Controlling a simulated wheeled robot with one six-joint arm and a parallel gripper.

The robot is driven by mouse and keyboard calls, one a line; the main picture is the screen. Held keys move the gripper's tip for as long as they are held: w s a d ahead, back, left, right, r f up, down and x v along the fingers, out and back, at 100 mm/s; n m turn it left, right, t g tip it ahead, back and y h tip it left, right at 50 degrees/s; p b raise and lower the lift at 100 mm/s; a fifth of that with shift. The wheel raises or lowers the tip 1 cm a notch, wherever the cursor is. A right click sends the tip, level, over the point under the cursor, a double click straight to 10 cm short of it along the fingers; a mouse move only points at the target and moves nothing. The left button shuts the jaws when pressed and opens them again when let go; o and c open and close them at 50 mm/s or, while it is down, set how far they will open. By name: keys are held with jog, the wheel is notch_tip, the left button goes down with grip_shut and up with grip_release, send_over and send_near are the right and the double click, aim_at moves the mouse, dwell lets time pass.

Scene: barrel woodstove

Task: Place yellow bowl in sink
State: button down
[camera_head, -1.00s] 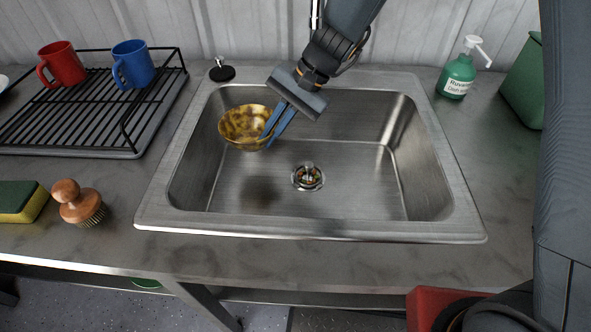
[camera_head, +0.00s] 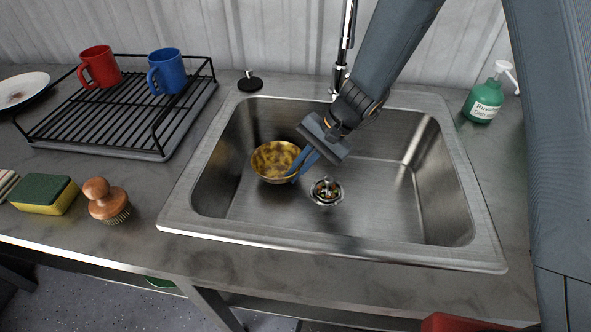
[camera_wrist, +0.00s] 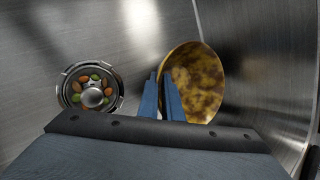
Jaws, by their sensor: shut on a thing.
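The yellow bowl (camera_head: 274,161), mottled with brown, is inside the steel sink (camera_head: 330,239), left of the drain. My gripper (camera_head: 300,168) is shut on the bowl's right rim, with its blue fingers pinching the wall. In the wrist view the bowl (camera_wrist: 196,84) shows to the right of the fingertips (camera_wrist: 168,95). The bowl sits low in the basin, near its floor. I cannot tell whether its underside touches the floor.
The drain (camera_head: 327,191) holds several small coloured bits. A black rack (camera_head: 130,125) with a red mug (camera_head: 99,67) and a blue mug (camera_head: 166,71) stands left. A brush (camera_head: 106,201) and sponge (camera_head: 44,194) lie front left. A green soap bottle (camera_head: 484,98) stands right.

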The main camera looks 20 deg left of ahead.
jog(key=c, duration=1.9)
grip_release()
jog(key=shift+c, duration=0.2)
jog(key=b+v, duration=0.1)
jog(key=v, duration=1.1)
jog(key=s+d+r+n+t+h+p, duration=0.1)
jog(key=s+d+r+p, duration=0.3)
jog(key=d, duration=0.5)
jog(key=s+d+r+n+t+h+p, duration=0.1)
jog(key=s+d+r+t+h+p, duration=0.1)
jog(key=d+r+p, duration=0.4)
jog(key=s+d+r+n+t+h+p, duration=0.1)
jog(key=s+d+r+p, duration=0.5)
jog(key=d, duration=0.6)
jog(key=shift+s+r+t+h, duration=0.6)
jog(key=shift+r+h, duration=0.15)
jog(key=shift+h, duration=0.35)
